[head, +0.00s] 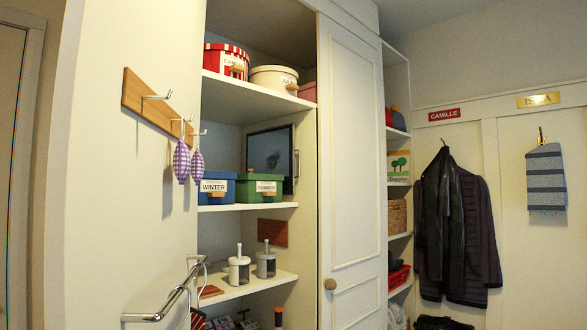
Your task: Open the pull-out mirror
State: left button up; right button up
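No surface is clearly a pull-out mirror. A tall white panel door (351,150) with a round wooden knob (330,284) stands at the centre and looks closed flush. A dark, glossy framed panel (271,155) stands upright at the back of the middle shelf, with a slim vertical metal handle (296,166) at its right side. I cannot tell whether this panel is the mirror. The blue and green boxes hide its lower edge. Neither of my grippers is in view.
Shelves left of the door hold a blue box (217,188), a green box (260,187) and two white-lidded jars (239,267). A metal rail (170,302) juts from the left wall below wooden hooks (155,108). Coats (458,225) hang at the right.

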aim_at(271, 149)
jog(key=i+l+u, duration=0.15)
jog(key=l, duration=0.35)
jog(key=i+l+u, duration=0.1)
jog(key=l, duration=0.4)
jog(key=l+u, duration=0.15)
jog(key=l, duration=0.4)
jog(key=i+l, duration=0.2)
jog(key=l, duration=0.15)
jog(key=i+l+u, duration=0.1)
jog(key=i+l, duration=0.2)
jog(key=i, duration=0.25)
jog(key=i+l+u, duration=0.15)
jog(key=i+l, duration=0.25)
jog(key=i, duration=0.15)
jog(key=i+l+u, duration=0.1)
jog(key=i+l, duration=0.3)
jog(key=i, duration=0.15)
